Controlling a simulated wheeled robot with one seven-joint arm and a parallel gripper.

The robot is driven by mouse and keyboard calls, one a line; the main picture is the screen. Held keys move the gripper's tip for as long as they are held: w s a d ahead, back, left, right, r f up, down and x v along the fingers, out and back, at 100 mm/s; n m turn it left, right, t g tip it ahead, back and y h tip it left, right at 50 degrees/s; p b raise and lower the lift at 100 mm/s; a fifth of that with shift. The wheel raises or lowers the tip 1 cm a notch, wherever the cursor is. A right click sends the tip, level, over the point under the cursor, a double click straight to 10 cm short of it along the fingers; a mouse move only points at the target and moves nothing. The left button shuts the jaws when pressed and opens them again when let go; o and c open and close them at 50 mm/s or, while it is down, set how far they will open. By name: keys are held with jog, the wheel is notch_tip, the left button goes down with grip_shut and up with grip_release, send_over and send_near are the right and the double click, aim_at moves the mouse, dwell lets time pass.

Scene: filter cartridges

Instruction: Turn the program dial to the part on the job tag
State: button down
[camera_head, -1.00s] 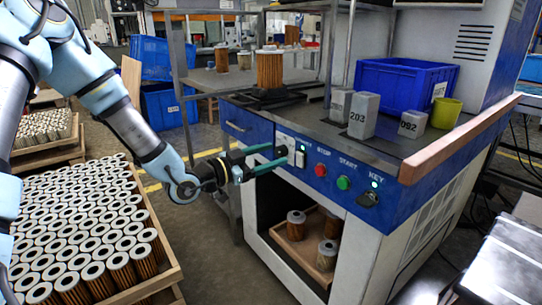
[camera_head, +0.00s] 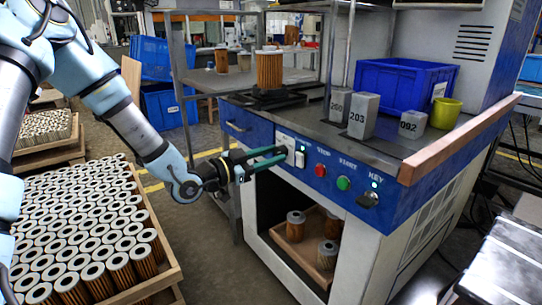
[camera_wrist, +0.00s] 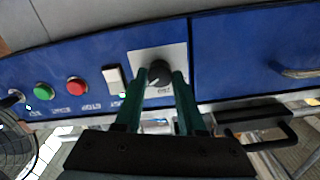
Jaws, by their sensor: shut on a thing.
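The program dial (camera_wrist: 159,72) is a dark round knob with a light pointer mark, set on a pale plate (camera_wrist: 144,57) on the blue front panel. My gripper (camera_wrist: 166,78) has its two green fingers on either side of the dial and is shut on it. In the head view my gripper (camera_head: 287,154) reaches the panel's left part, and its fingers hide the dial there. The dial's markings are too small to read. I cannot make out a job tag for sure.
Right of the dial in the head view are a white switch (camera_head: 299,159), a red button (camera_head: 320,170), a green button (camera_head: 343,183) and a key switch (camera_head: 368,199). Numbered grey blocks (camera_head: 363,116) and a blue bin (camera_head: 405,85) stand on top. An open shelf lies below.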

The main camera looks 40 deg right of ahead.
dwell(0.4)
jog(key=n+p, duration=0.3)
jog(key=n, duration=0.2)
jog(key=shift+r+n, duration=0.1)
jog(key=shift+n, duration=0.2)
jog(key=n+p, duration=0.3)
jog(key=n, duration=0.3)
jog(key=shift+s, duration=0.1)
dwell(0.4)
jog(key=c, duration=0.5)
grip_release()
jog(key=shift+a, duration=0.1)
jog(key=a, duration=1)
jog(key=shift+w+a+f, duration=0.2)
jog(key=shift+w+a, duration=0.15)
